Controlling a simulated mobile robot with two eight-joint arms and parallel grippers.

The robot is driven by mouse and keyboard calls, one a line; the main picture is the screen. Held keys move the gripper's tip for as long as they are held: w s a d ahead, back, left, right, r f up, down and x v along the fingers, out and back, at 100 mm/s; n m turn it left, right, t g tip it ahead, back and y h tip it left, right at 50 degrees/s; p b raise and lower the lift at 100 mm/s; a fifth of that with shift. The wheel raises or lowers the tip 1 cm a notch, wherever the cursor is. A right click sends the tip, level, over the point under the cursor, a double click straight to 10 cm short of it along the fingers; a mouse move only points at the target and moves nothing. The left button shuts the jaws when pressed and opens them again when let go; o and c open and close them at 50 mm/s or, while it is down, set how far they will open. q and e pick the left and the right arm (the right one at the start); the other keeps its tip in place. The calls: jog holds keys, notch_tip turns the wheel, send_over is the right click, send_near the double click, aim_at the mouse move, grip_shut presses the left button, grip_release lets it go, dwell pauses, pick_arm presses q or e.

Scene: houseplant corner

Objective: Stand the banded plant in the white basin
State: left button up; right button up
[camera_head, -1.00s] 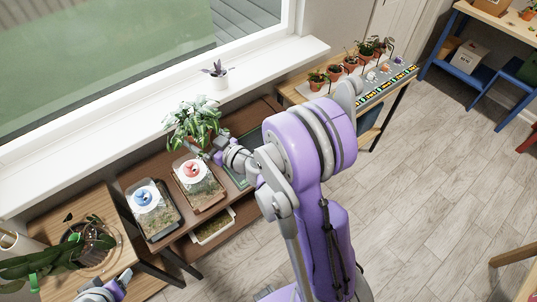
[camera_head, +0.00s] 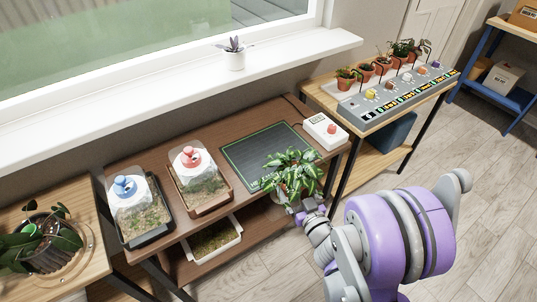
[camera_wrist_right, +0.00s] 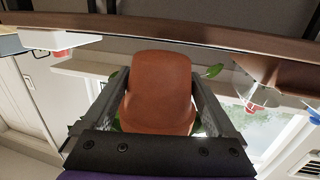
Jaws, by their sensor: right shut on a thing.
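My right gripper (camera_head: 302,207) is shut on the terracotta pot (camera_wrist_right: 158,92) of a leafy green plant with pale-marked leaves (camera_head: 292,172). The pot sits between both fingers in the right wrist view, where my right gripper (camera_wrist_right: 160,105) also shows. In the head view the plant is near the front edge of the brown table, overlapping a dark mat; its pot is mostly hidden. I cannot make out a band on the pot. A white basin (camera_head: 236,238), low and rectangular with greenish-brown contents, stands on the lower shelf. My left gripper is out of view.
Terrariums with a blue knob (camera_head: 124,187) and a red knob (camera_head: 191,157) stand on the table. The dark mat (camera_head: 250,150) and a white box with a red button (camera_head: 325,131) lie to their right. Potted plants (camera_head: 383,64) line the right table. A white pot (camera_head: 234,60) stands on the sill.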

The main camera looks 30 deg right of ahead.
jog(key=w, duration=0.1)
jog(key=w+p, duration=0.1)
jog(key=w, duration=0.1)
jog(key=shift+w+d+r+p, duration=0.15)
jog(key=shift+w+r+p, duration=0.1)
jog(key=shift+r+p, duration=0.05)
send_near(270, 152)
jog(key=w+r, duration=0.2)
jog(key=w, duration=0.1)
jog(key=w+r, duration=0.1)
jog(key=w, duration=0.1)
jog(key=shift+w+d+r+p, duration=0.1)
jog(key=shift+w+d+p, duration=0.05)
jog(key=shift+d+p, duration=0.2)
jog(key=w, duration=0.4)
jog(key=shift+w+d, duration=0.25)
jog(key=shift+w, duration=0.15)
jog(key=shift+s, duration=0.1)
jog(key=shift+f, duration=0.25)
jog(key=o, duration=1.6)
jog(key=shift+c, duration=0.2)
